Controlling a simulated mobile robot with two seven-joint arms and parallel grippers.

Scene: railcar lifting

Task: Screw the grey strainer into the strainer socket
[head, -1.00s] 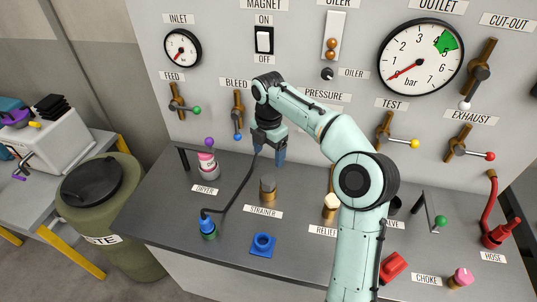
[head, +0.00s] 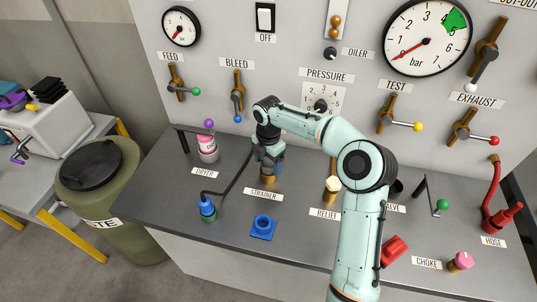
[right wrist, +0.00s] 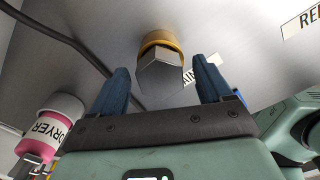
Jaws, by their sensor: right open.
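The grey strainer (right wrist: 160,76) shows in the right wrist view as a grey hexagonal head in a brass collar, the strainer socket (right wrist: 160,38). In the head view the brass socket (head: 268,179) stands behind the STRAINER label, and my gripper mostly hides the grey strainer above it. My right gripper (head: 269,165) is over the strainer. In the right wrist view its blue fingers (right wrist: 160,68) are open, one on each side of the grey head, with gaps visible. How far the strainer is screwed in cannot be told. My left gripper is not in view.
The pink dryer (head: 207,146) stands left of the strainer, and a black cable runs from a blue plug (head: 207,208) close by. A blue square fitting (head: 263,228) lies in front. The relief fitting (head: 332,188) stands to the right. The panel (head: 300,60) rises behind.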

